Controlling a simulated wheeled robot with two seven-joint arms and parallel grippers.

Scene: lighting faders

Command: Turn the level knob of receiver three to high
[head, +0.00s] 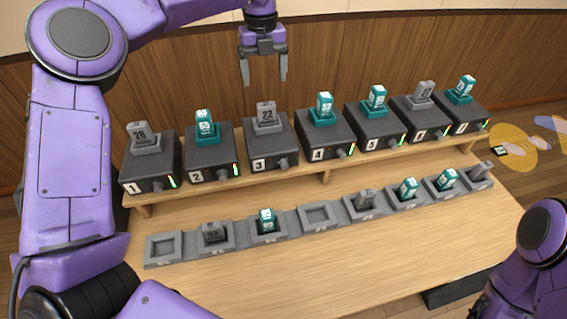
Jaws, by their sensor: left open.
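Receiver three (259,146) is a dark box marked 3 on the raised shelf, third from the left. A grey block marked 22 (266,113) stands in the grey holder on its top. Its level knob (283,163) is a small dark knob at the right of its front face; its exact setting is too small to read. My left gripper (264,80) is open and empty, pointing down above and behind receiver three, apart from it. My right arm shows at the lower right; its gripper is out of view.
Other receivers, such as receiver two (208,163) and receiver four (322,138), flank receiver three closely. A row of grey trays (163,249), some holding blocks, lies in front on the table (330,275). The wood-panelled wall (190,75) stands behind.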

